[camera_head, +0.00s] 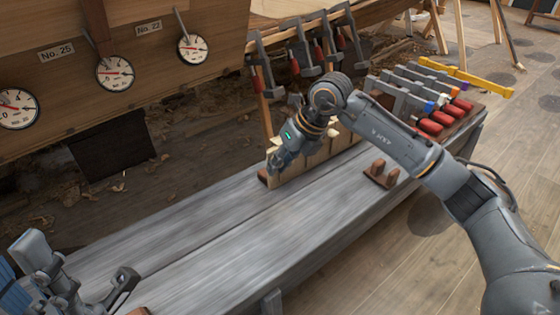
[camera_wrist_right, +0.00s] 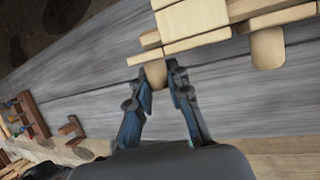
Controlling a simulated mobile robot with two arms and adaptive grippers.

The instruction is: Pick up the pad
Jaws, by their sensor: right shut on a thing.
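The pad (camera_wrist_right: 155,73) is a small, pale tan wooden piece with a rounded end, seen in the right wrist view between my fingertips. My right gripper (camera_wrist_right: 163,78) is shut on it, beside a row of pale wooden pieces (camera_wrist_right: 192,18). In the head view my right gripper (camera_head: 274,163) is low over the far part of the grey bench, at the left end of that wooden row. The pad itself is mostly hidden there by the gripper. My left gripper (camera_head: 82,280) is at the bottom left corner, fingers apart and empty.
The long grey bench (camera_head: 215,250) is mostly bare in its near half. A brown two-post block (camera_head: 381,174) stands on its right side. Clamps with red handles (camera_head: 430,127) lie at the far end. More clamps (camera_head: 305,55) hang behind. The hull with dials (camera_head: 115,73) is at left.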

